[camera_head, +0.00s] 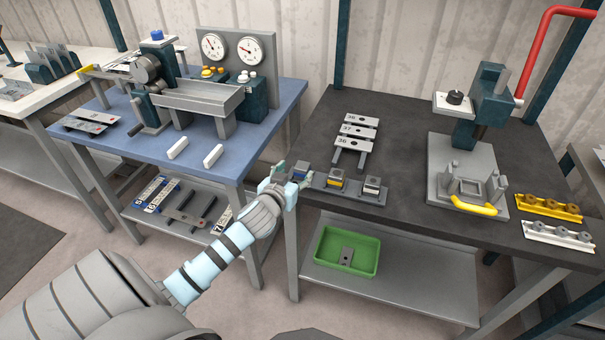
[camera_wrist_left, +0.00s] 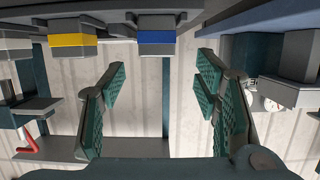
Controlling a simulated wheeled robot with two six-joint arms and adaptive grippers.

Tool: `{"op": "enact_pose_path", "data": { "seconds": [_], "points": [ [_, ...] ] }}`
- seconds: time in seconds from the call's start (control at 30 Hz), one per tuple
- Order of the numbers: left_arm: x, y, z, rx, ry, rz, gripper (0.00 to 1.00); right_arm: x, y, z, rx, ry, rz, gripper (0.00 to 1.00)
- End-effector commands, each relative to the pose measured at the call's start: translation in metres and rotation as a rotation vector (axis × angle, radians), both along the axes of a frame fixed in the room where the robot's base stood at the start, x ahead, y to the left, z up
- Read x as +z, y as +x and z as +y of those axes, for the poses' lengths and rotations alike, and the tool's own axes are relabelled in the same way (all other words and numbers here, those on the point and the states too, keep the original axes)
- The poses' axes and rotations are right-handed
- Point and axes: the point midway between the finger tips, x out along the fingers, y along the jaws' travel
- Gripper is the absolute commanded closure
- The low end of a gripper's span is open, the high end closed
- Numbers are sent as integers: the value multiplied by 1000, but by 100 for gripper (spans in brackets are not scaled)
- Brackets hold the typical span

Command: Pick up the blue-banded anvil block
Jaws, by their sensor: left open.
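The blue-banded anvil block (camera_wrist_left: 157,38) shows at the top centre of the wrist view, a dark grey block with a blue band. In the head view the blue-banded block (camera_head: 300,172) is at the left end of a dark holder (camera_head: 352,195), partly hidden by my left gripper (camera_head: 290,174). In the wrist view my left gripper (camera_wrist_left: 162,72) is open, its teal fingers spread wide. The block lies between the finger lines but just beyond the tips, with nothing held. My right gripper is in neither view.
A yellow-banded block (camera_head: 337,180) and a white-banded block (camera_head: 371,186) share the holder. Numbered plates (camera_head: 358,132) stand behind it. A press (camera_head: 470,150) stands at right on the dark table (camera_head: 400,150). The blue table (camera_head: 225,160) is close on the left. A green bin (camera_head: 325,265) sits below.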

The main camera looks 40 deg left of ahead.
Motion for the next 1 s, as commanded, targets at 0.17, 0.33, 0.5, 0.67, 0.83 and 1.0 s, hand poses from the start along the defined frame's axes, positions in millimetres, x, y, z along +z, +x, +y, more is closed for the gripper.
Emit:
{"op": "enact_pose_path", "data": {
  "seconds": [0.17,0.33,0.5,0.67,0.83,1.0],
  "points": [
    [-12,29,7,2,-2,-1,43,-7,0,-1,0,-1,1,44],
    [-18,48,13,-1,-1,1,43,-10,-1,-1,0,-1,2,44],
    [-17,48,13,-2,0,1,43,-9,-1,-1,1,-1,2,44],
    [-17,48,13,-2,0,1,69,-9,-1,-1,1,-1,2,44],
    [-17,47,13,-2,0,1,96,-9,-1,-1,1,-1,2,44],
    [-17,48,13,-2,1,-1,100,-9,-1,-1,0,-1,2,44]
  ]
}}
